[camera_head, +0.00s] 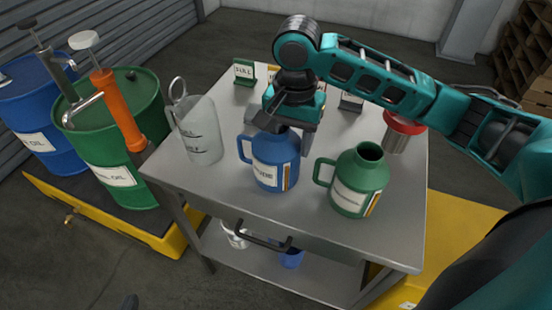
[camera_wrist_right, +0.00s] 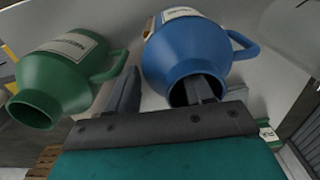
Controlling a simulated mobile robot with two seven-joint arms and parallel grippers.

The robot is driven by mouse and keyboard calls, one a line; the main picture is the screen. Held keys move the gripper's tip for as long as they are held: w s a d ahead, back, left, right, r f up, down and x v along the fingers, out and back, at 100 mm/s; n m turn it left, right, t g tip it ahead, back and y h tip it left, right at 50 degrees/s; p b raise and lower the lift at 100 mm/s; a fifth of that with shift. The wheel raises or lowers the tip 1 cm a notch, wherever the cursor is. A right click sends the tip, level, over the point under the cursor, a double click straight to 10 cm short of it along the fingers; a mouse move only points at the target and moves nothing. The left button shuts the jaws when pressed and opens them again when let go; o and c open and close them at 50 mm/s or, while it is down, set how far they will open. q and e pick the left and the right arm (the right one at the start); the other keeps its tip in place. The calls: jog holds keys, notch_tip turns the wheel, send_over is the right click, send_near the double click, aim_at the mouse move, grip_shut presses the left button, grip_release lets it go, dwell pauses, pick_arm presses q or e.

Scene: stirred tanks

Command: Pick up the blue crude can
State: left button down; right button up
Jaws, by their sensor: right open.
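The blue can (camera_head: 268,172) stands upright on the metal table, its handle to the left and a white label on its front. In the wrist view the blue can (camera_wrist_right: 190,45) shows its open mouth toward me. My right gripper (camera_head: 290,132) is open over its top; in the wrist view (camera_wrist_right: 160,92) one finger appears at or inside the mouth and the other outside the can, toward the green can. I cannot tell whether either touches. The gripper hides the mouth in the head view.
A green can (camera_head: 357,185) stands just right of the blue one; it also shows in the wrist view (camera_wrist_right: 62,75). A clear measuring jug (camera_head: 200,135) stands left. A red-topped container (camera_head: 398,135) and small signs stand behind. Drums with pumps stand left of the table.

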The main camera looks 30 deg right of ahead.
grip_shut()
dwell(0.4)
jog(key=shift+r, duration=0.1)
dwell(0.8)
